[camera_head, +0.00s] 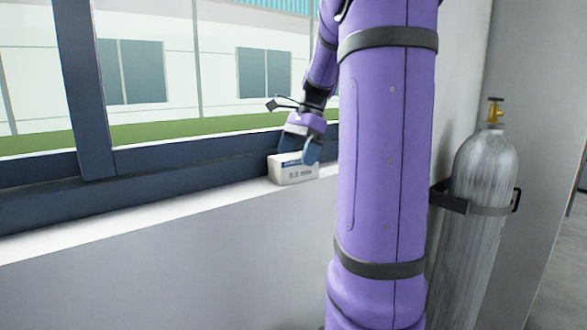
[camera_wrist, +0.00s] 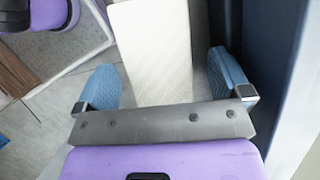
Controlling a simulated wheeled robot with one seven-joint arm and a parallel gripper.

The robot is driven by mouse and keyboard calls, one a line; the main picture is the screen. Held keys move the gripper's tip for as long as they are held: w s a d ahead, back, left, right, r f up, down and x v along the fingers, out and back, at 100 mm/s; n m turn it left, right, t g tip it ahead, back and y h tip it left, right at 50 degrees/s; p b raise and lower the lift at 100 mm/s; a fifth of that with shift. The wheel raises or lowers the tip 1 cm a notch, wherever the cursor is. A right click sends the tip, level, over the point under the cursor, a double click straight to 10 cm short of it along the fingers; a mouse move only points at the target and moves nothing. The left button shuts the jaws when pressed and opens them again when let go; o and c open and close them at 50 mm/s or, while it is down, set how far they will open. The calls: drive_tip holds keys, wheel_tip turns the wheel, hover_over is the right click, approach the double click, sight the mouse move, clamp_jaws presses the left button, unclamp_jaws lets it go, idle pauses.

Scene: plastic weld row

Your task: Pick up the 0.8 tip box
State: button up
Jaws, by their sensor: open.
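In the wrist view my gripper (camera_wrist: 166,80) is open, with one blue finger on each side of the pale top of the box (camera_wrist: 152,45). I cannot tell whether either finger touches the box.
The window sill (camera_head: 130,222) is bare to the left of the box. The dark window frame (camera_head: 190,185) runs close behind it. A grey gas cylinder (camera_head: 480,200) is held against the wall at the right.

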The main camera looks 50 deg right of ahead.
sight(297, 155)
drive_tip(key=shift+x, duration=1.75)
drive_tip(key=shift+d+f, duration=0.1)
drive_tip(key=shift+s, duration=0.1)
drive_tip(key=c, duration=1.1)
